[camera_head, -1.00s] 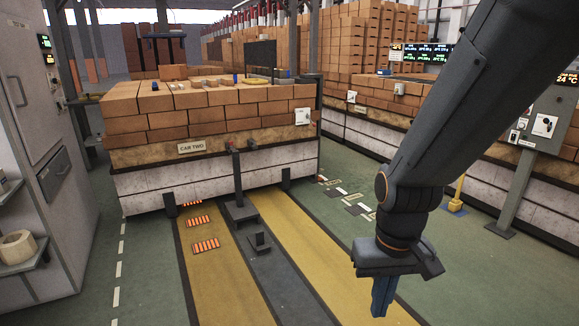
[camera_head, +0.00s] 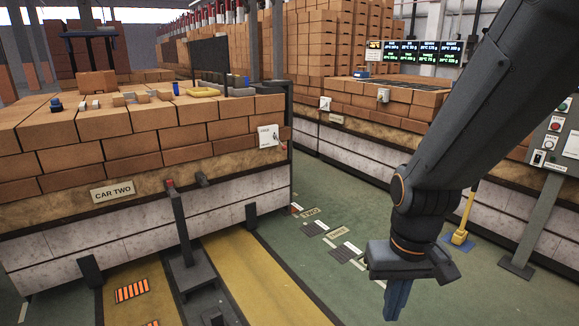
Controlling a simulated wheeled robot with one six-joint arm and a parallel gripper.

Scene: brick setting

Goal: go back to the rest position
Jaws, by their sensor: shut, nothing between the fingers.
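My gripper (camera_head: 396,302) hangs at the lower right of the head view, pointing down over the green floor. Its blue-grey fingers are together with nothing between them. My dark arm comes down from the upper right to it. The gripper is apart from the brick cars and touches nothing that I can see. The fingertips lie near the bottom edge of the picture.
Car two, with its sign (camera_head: 113,191), stands at the left, stacked with bricks and small items, including a yellow tray (camera_head: 202,92). A grey control post (camera_head: 540,215) and yellow floor post (camera_head: 462,225) stand right.

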